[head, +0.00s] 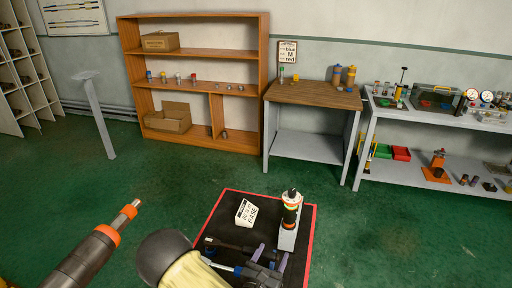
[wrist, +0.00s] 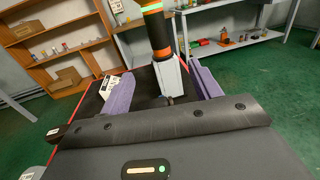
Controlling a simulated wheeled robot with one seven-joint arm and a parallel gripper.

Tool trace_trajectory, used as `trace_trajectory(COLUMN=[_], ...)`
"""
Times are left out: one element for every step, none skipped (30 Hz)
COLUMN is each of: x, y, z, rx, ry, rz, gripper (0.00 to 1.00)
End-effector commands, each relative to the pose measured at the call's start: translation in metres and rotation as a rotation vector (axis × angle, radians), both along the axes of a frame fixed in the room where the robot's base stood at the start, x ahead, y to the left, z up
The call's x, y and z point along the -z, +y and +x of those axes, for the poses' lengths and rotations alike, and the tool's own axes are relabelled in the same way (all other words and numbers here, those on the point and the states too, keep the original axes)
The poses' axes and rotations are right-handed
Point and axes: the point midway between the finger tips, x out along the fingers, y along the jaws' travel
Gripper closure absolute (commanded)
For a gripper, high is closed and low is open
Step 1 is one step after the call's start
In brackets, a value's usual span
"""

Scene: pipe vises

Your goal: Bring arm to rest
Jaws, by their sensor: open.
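My gripper (head: 270,260) is low over the mat at the bottom of the head view. Its two purple fingers are spread and nothing is held between them; they also show in the wrist view (wrist: 162,88). A pale grey block (head: 287,240) stands on the mat just beyond the fingers, with an upright black stack (head: 291,208) with orange and green bands on it. In the wrist view the stack (wrist: 156,30) appears between and beyond the fingertips. Whether a finger touches the block cannot be told. The near part of the mat is hidden by my arm.
The black mat (head: 225,215) has a red border and holds a white card (head: 246,212) reading BASE. Behind stand a wooden shelf (head: 195,15), a brown-topped table (head: 312,94) and a grey workbench (head: 425,174) with tools. Green floor is clear between mat and furniture.

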Motion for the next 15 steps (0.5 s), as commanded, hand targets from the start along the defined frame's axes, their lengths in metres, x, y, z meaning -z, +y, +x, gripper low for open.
trace_trajectory(x=[-0.002,-0.004,-0.008,-0.011,-0.015,-0.021,-0.025,-0.029,-0.034,-0.038,-0.041,-0.044,-0.046,-0.048,-0.049], y=[-0.004,-0.008,-0.015,-0.022,-0.031,-0.044,-0.053,-0.064,-0.078,-0.089,-0.098,-0.109,-0.116,-0.122,-0.129], z=[0.000,-0.001,-0.003,-0.005,-0.007,-0.012,-0.016,-0.022,-0.031,-0.038,-0.046,-0.057,-0.066,-0.075,-0.086], rx=[0.020,0.040,0.077,0.115,0.159,0.229,0.287,0.350,0.440,0.509,0.574,0.661,0.726,0.787,0.868], ry=[-0.002,-0.004,-0.006,-0.009,-0.011,-0.014,-0.016,-0.018,-0.020,-0.021,-0.020,-0.021,-0.023,-0.023,-0.024], rz=[0.007,0.013,0.026,0.039,0.053,0.080,0.104,0.130,0.170,0.202,0.236,0.285,0.322,0.361,0.416], gripper=[0.37,0.37,0.37,0.37,0.37,0.37,0.37,0.37,0.37,0.37,0.37,0.37,0.37,0.37,0.37])
